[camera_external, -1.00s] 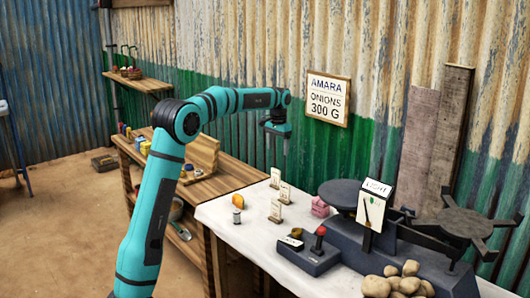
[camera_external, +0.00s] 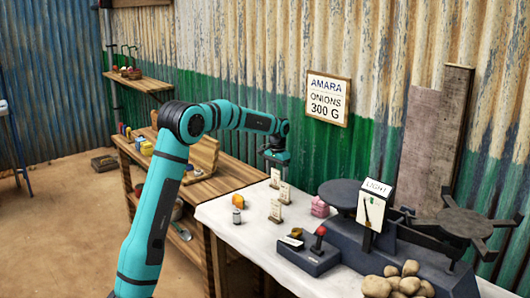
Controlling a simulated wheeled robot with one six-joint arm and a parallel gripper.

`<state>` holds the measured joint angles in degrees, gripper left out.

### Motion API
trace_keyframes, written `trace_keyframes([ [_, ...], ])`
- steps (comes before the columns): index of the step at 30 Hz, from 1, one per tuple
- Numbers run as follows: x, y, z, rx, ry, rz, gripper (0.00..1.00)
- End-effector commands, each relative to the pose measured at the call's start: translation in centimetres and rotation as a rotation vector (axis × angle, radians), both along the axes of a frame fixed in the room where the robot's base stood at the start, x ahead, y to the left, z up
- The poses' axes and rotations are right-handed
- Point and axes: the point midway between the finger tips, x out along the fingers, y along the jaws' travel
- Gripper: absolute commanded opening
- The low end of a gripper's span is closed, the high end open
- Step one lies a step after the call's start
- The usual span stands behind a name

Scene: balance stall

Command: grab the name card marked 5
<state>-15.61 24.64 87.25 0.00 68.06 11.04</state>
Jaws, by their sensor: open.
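Several small pale name cards stand on the white-covered table: a back card (camera_external: 275,180), a middle card (camera_external: 285,192) and a front card (camera_external: 276,211). Their marks are too small to read, so I cannot tell which is the 5. My gripper (camera_external: 276,167) is open and points down at the back card. Its fingertips are at or just above that card's top in the picture. I cannot tell whether they touch it or are around it.
An orange item (camera_external: 238,201) and a small grey cylinder (camera_external: 237,216) stand left of the cards. A pink item (camera_external: 320,207) is to the right. A dark balance scale (camera_external: 380,242), a red-knobbed box (camera_external: 308,257) and potatoes (camera_external: 400,283) fill the right side.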

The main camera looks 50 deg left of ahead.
Motion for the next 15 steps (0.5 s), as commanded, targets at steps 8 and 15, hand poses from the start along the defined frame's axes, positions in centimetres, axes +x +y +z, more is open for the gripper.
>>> trace_keyframes([
  [8, -0.4, 0.1, -3.6, 0.001, 0.002, 0.001, 0.75],
  [15, -0.4, 0.1, -3.9, 0.001, 0.000, 0.001, 0.75],
])
